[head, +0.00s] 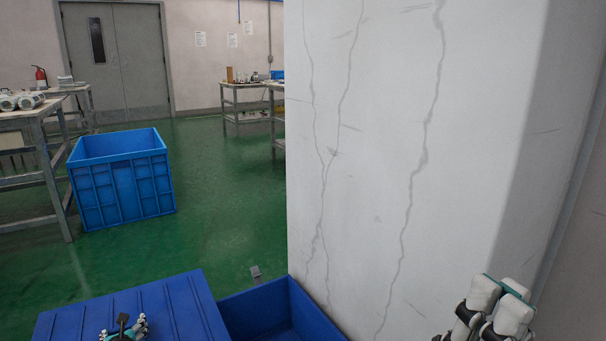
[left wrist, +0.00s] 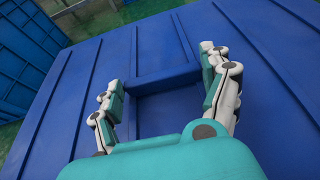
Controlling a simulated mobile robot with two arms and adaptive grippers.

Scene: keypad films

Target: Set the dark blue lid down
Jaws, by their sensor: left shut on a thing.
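The dark blue lid (head: 165,302) is at the bottom of the head view, its lower part cut off by the frame. My left gripper (head: 124,328) is on it. In the left wrist view the ribbed lid (left wrist: 62,95) fills most of the picture, and the fingers of my left gripper (left wrist: 165,92) are shut on its raised handle part (left wrist: 165,76). Whether the lid rests on anything below is hidden. My right gripper (head: 490,312) is at the lower right of the head view, away from the lid; its fingertips are not clear.
An open dark blue crate (head: 297,300) stands right of the lid, against a cracked white pillar (head: 375,140). A brighter blue crate (head: 122,190) stands on the green floor (head: 225,215). A table (head: 25,112) is at the left; open floor lies between.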

